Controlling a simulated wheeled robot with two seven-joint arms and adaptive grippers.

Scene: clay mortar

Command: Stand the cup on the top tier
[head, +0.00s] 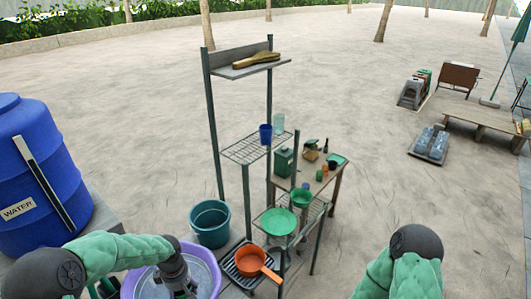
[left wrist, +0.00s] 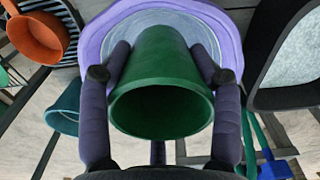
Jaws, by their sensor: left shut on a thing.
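A dark green cup (left wrist: 162,65) is between the two fingers of my left gripper (left wrist: 160,75) in the left wrist view, its open mouth facing the camera. The gripper is shut on it over the purple basin (left wrist: 232,30). In the head view my left gripper (head: 180,284) is at the basin (head: 212,272), and I cannot make out the cup there. The stepped rack's top tier (head: 225,72) is a solid grey shelf with a tan brush-like thing (head: 256,60) on it. My right arm shows at the lower right, but its gripper is out of view.
The middle wire tier (head: 240,152) holds a blue cup (head: 265,133) and a clear glass (head: 279,122). Lower tiers hold green dishes (head: 278,221) and an orange pan (head: 250,261). A teal bucket (head: 210,222) and a blue water barrel (head: 35,160) stand left of the rack.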

